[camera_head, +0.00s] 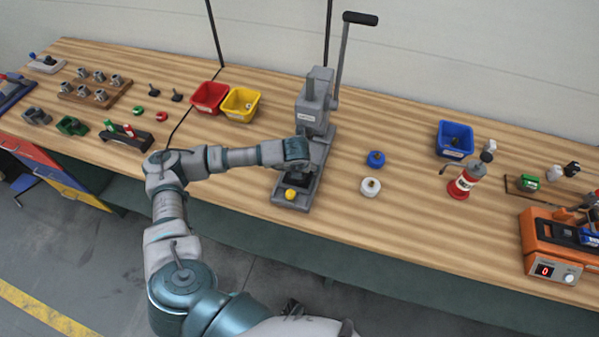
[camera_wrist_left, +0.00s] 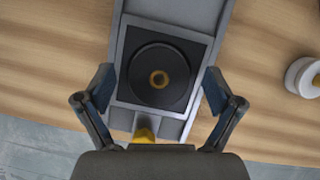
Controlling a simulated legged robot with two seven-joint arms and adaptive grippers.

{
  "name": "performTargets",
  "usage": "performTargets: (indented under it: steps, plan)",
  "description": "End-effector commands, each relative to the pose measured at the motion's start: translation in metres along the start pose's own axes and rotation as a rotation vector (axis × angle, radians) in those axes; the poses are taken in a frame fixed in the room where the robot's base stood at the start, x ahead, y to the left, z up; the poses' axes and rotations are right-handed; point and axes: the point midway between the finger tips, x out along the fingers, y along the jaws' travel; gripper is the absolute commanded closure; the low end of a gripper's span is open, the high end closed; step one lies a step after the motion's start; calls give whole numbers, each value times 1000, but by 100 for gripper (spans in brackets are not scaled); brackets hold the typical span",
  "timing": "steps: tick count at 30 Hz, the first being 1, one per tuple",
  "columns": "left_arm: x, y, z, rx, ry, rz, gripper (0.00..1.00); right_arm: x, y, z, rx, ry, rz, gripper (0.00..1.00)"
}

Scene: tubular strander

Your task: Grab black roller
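The black roller (camera_wrist_left: 140,87) is a round black disc with a brass-coloured ring at its centre. In the left wrist view it lies on a dark square plate (camera_wrist_left: 123,85) on the grey base of the lever press (camera_head: 312,105). My left gripper (camera_wrist_left: 158,84) is open, one finger on each side of the roller, with visible gaps between fingers and disc. In the head view my left wrist is over the press base, and it largely hides the roller there. A yellow knob (camera_head: 290,194) sits at the front of the base. I cannot make out my right gripper.
A blue roller (camera_head: 376,159) and a white roller (camera_head: 370,187) stand right of the press. Red (camera_head: 209,98) and yellow (camera_head: 240,104) bins stand left of it. The press lever (camera_head: 343,55) rises behind.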

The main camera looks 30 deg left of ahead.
Motion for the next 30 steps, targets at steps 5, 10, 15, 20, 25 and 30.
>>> performTargets:
  steps: [5, 10, 15, 20, 25, 30]
  plan:
    - [0, 0, 0, 0, 1, 0, 50, 0, 0, 0, 0, 0, 0, 60]
    - [0, 0, 0, 0, 1, 0, 92, 0, 0, 0, 0, 0, 0, 60]
    - [0, 0, 1, -1, -1, 0, 99, 0, 0, 0, 0, 0, 0, 60]
    - [-2, 0, 2, -1, -1, 0, 100, 0, 0, 0, 0, -1, 0, 60]
    - [-13, 0, 6, 0, -2, -2, 100, 0, 0, -3, 1, -1, 0, 60]
    - [-33, -1, 14, -1, -4, -4, 100, -1, 0, -12, 1, 7, -1, 60]
